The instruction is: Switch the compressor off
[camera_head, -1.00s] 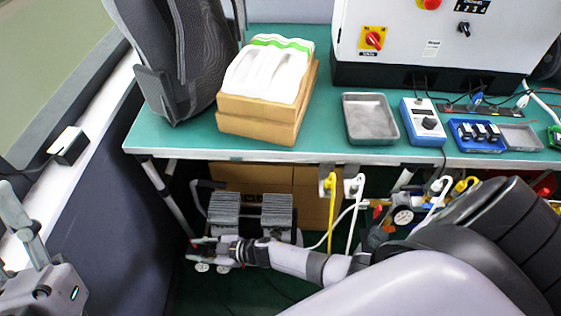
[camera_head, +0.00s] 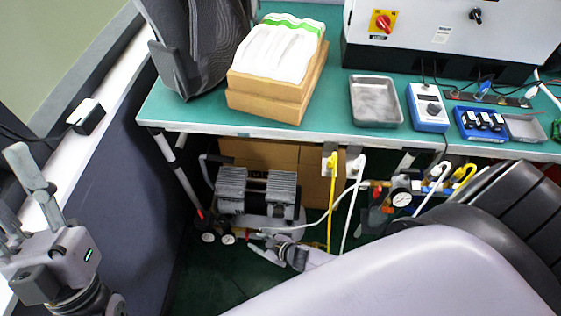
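The compressor (camera_head: 257,192) stands on the floor under the workbench, with two grey ribbed motor heads and a pale tank below. Two round gauges (camera_head: 228,239) show low on its left front, and a small red part (camera_head: 200,214) is at its left edge. My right gripper (camera_head: 259,244) is low in front of the compressor, right of the gauges. It is small and partly blurred into the background, so whether its fingers are apart or touching the compressor is unclear. My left gripper (camera_head: 18,195) is at the left edge, fingers spread and empty, far from the compressor.
The green workbench (camera_head: 335,139) overhangs the compressor. Cardboard boxes (camera_head: 258,152) stand behind it. Yellow (camera_head: 331,210) and white cables hang to its right, near my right arm. A table leg (camera_head: 176,172) stands left. Dark floor (camera_head: 215,280) in front is clear.

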